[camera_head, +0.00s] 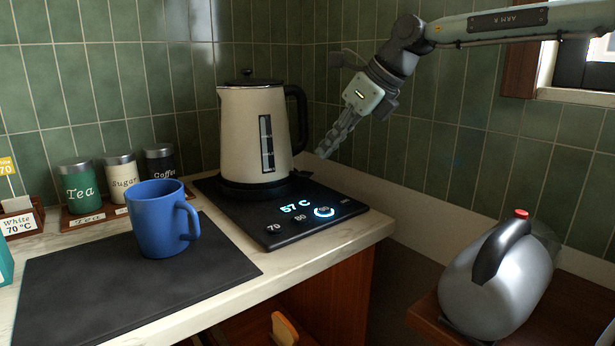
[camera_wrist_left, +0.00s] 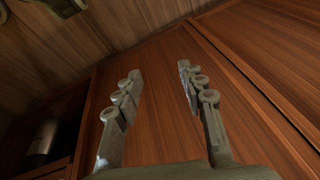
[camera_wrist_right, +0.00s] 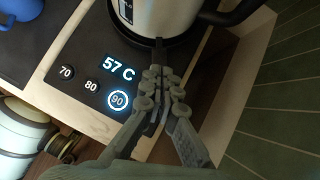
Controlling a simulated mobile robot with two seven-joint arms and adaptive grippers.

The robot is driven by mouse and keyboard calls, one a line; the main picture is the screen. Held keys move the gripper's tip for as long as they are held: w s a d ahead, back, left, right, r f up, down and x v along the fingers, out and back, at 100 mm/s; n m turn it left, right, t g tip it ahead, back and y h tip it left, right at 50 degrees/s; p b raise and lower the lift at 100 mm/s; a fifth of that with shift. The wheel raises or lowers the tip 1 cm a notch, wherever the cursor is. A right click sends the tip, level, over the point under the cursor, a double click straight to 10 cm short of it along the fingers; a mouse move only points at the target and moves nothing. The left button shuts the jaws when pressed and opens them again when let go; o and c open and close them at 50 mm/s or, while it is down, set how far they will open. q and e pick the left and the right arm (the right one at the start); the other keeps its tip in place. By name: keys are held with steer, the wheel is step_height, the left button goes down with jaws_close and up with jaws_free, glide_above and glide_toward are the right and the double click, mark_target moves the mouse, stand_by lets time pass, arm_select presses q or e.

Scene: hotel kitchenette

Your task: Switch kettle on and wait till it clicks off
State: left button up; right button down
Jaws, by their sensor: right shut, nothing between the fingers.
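The cream kettle (camera_head: 240,140) with black lid and handle stands upright on its black base plate (camera_head: 335,199); it also shows in the right wrist view (camera_wrist_right: 150,20). The base display (camera_head: 294,207) reads 57 C. My left gripper (camera_wrist_left: 158,80) is open and empty, facing wooden panels in the left wrist view.
A blue mug (camera_head: 158,222) stands on a dark mat (camera_head: 90,295) left of the base. Tea (camera_head: 80,188), Sugar and Coffee canisters stand behind on a small tray.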

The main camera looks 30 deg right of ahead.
mark_target(312, 175)
arm_select(q)
steer(key=shift+w+b+v, duration=0.15)
steer(key=shift+b+v, duration=0.15)
steer(key=shift+v, duration=0.5)
steer(key=shift+w+b+v, duration=0.15)
steer(key=shift+b+v, duration=0.1)
steer(key=shift+v, duration=0.5)
arm_select(e)
steer(key=shift+x, duration=2.15)
arm_select(q)
steer(key=shift+a+r, duration=0.1)
steer(key=shift+a, duration=0.05)
arm_select(e)
step_height(312, 175, down, 2)
steer(key=shift+f+b, duration=0.25)
steer(key=shift+b, duration=0.8)
steer(key=shift+r+p, duration=0.35)
steer(key=shift+r, duration=0.05)
steer(key=shift+s+d+r, duration=0.25)
steer(key=shift+s+d, duration=0.05)
steer(key=shift+s, duration=0.4)
steer(key=shift+s+d+r, duration=0.25)
steer(key=shift+s+d, duration=0.05)
steer(key=shift+s, duration=0.4)
arm_select(q)
steer(key=shift+f, duration=0.9)
